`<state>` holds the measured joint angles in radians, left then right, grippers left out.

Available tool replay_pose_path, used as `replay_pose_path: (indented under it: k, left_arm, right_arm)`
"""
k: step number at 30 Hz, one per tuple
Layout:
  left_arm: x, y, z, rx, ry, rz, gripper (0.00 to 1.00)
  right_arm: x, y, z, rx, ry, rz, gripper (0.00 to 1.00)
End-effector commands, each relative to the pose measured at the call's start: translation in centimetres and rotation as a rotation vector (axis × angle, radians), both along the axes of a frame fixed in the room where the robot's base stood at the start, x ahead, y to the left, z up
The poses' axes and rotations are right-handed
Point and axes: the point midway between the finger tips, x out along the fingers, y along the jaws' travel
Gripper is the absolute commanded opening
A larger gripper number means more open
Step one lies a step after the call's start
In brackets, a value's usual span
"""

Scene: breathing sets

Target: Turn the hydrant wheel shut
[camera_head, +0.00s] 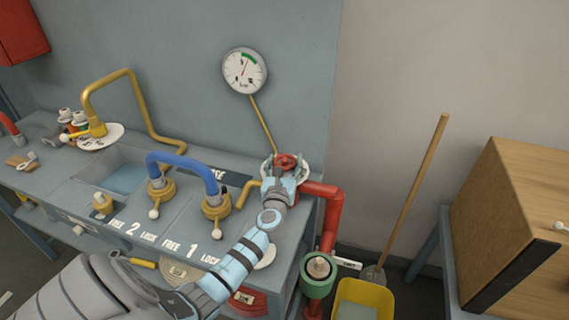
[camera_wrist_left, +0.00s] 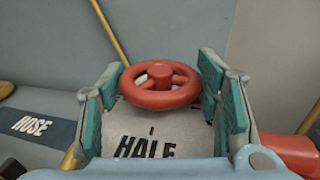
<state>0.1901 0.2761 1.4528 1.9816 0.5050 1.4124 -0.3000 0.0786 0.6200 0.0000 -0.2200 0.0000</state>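The red hydrant wheel (camera_head: 287,161) sits at the right end of the blue-grey bench, above a round white plate. In the left wrist view the wheel (camera_wrist_left: 160,84) lies between the fingers of my left gripper (camera_wrist_left: 158,100), with a gap on each side. My left gripper (camera_head: 286,172) is open around the wheel, with its teal pads apart. The plate (camera_wrist_left: 150,125) under the wheel shows the word "HALF", partly cut off by the gripper. My right gripper is not in view.
A red pipe (camera_head: 328,205) runs right and down from the hydrant. A gauge (camera_head: 245,71) hangs on the wall behind. A blue hose arch (camera_head: 185,158) joins two brass fittings left of my arm. A broom and yellow bucket (camera_head: 364,300) stand to the right.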

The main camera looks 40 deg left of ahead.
Motion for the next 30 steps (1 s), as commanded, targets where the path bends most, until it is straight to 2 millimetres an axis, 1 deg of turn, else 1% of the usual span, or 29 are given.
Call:
replay_pose_path:
  k: [1,3,10,14,22,26,29,30]
  left_arm:
    - [0.0,0.0,0.0,0.000,0.000,0.000,0.39]
    - [0.0,0.0,0.0,0.000,0.000,0.000,0.30]
    - [0.0,0.1,0.0,0.001,0.001,-0.014,0.30]
    - [0.0,0.1,0.0,0.002,0.000,-0.050,0.30]
    - [-0.1,0.3,0.0,0.006,0.000,-0.215,0.30]
    - [-0.1,0.4,-0.2,0.007,0.000,-0.330,0.30]
    - [-0.1,0.5,-0.4,0.008,-0.001,-0.424,0.30]
    - [0.0,0.5,-0.5,0.007,-0.003,-0.462,0.30]
  right_arm:
    - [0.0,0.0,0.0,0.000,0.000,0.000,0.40]
    - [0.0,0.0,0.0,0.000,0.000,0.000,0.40]
    - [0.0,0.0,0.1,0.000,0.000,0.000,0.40]
    - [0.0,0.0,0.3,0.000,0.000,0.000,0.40]
    - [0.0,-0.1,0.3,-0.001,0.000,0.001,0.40]
    - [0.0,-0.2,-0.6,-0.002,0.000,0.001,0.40]
    - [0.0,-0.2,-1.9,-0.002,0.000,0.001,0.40]
    - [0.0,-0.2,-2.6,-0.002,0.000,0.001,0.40]
